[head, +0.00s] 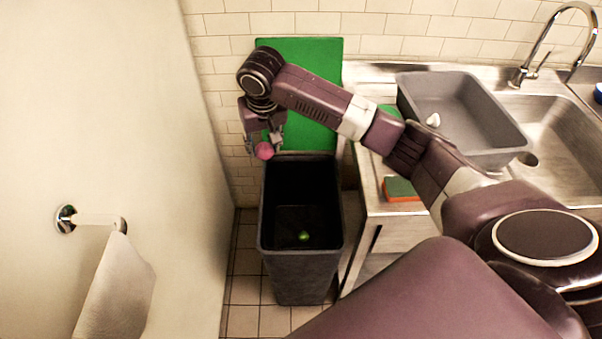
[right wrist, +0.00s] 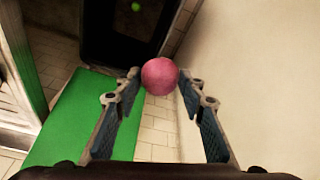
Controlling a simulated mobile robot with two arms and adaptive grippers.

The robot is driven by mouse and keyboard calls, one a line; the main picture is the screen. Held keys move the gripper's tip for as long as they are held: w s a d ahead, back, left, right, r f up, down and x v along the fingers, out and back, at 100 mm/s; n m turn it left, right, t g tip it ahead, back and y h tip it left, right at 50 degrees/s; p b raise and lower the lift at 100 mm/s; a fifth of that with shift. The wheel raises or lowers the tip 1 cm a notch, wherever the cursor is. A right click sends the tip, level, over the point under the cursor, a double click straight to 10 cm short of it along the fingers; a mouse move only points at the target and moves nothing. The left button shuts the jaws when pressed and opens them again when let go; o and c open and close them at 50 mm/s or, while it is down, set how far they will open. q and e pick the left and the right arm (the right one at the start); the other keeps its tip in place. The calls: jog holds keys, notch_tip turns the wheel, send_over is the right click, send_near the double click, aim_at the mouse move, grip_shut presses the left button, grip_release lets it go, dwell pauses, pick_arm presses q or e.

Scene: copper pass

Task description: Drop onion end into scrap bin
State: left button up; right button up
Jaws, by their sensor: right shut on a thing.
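The onion end is a small round pink-red piece (head: 264,151) at the tips of my right gripper (head: 263,142) in the head view. In the right wrist view the onion end (right wrist: 160,76) sits between the two fingertips of my right gripper (right wrist: 158,83), which is shut on it. The scrap bin (head: 301,262) is a tall dark open bin on the floor. The gripper holds the onion end above the bin's back left rim, near the wall side. A small green piece (head: 304,236) lies inside the bin. My left gripper is not in view.
A green board (head: 317,60) stands behind the bin. To the right is a steel counter with a grey tub (head: 462,115) holding a small white piece, a sink and faucet, and a green-and-orange sponge (head: 402,189). A towel (head: 115,290) hangs on the left wall.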

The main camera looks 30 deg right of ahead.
pick_arm(q)
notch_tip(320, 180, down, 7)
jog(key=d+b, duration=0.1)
jog(key=b, duration=0.6)
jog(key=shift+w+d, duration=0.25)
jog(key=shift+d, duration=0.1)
pick_arm(e)
jog(key=d+f, duration=0.6)
jog(key=f, duration=0.5)
jog(key=d+f+m, duration=0.1)
jog(key=d+f, duration=0.6)
jog(key=f, duration=0.5)
jog(key=shift+s+f+m, duration=0.2)
jog(key=shift+s+m, duration=0.1)
jog(key=o, duration=1)
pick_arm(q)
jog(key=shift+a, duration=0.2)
pick_arm(e)
jog(key=v, duration=1.2)
jog(key=shift+a, duration=0.3)
